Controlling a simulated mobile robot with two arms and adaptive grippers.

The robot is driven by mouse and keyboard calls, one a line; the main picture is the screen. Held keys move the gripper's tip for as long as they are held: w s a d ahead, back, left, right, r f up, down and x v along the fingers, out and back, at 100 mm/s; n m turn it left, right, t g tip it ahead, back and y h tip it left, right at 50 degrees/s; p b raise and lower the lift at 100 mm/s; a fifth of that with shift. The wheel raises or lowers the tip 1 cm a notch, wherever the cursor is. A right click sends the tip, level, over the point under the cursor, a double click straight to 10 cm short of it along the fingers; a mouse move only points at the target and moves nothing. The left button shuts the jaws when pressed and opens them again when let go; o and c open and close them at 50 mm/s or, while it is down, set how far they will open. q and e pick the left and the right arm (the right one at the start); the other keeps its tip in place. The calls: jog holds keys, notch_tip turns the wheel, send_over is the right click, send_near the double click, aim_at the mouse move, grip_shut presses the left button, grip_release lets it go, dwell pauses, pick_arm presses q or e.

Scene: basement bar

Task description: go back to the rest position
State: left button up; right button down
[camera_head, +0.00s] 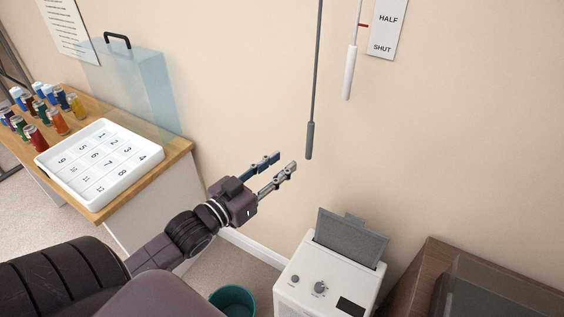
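My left gripper (280,166) reaches in from the lower left and hangs in the air in front of the beige wall. Its two fingers are spread apart with nothing between them. The dark grey handle of a hanging rod (310,140) is just to the right of the fingertips, apart from them in the picture. My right gripper is out of the picture.
A wooden counter (180,150) at the left holds a numbered white tray (148,172), several cans (59,121) and a clear blue box (145,85). A white machine (330,275) with a raised lid, a teal bin (232,298) and a white wand (349,75) are also in view.

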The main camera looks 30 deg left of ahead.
pick_arm(q)
jog(key=shift+f, duration=0.1)
jog(key=s+a+f+n+g+y, duration=0.1)
jog(key=a+f+n+g+y, duration=0.25)
jog(key=f, duration=1.55)
jog(key=s+f+m+g, duration=0.15)
jog(key=s+f, duration=0.35)
jog(key=f, duration=0.6)
jog(key=s+f+g, duration=0.3)
jog(key=s+f, duration=0.2)
jog(key=f, duration=0.5)
jog(key=s+d+f+m+g, duration=0.1)
jog(key=s+d+f+g, duration=0.2)
jog(key=s+f, duration=0.4)
jog(key=s+d+f+m+g, duration=0.1)
jog(key=s+d+f+g, duration=0.2)
jog(key=s, duration=1)
jog(key=s+d+f+m+g, duration=0.1)
jog(key=s+d+f+g, duration=0.1)
jog(key=s+d+f, duration=0.4)
jog(key=s+f+h, duration=0.1)
jog(key=s+f, duration=0.4)
jog(key=f, duration=0.2)
jog(key=shift+g, duration=0.4)
jog(key=shift+d, duration=0.1)
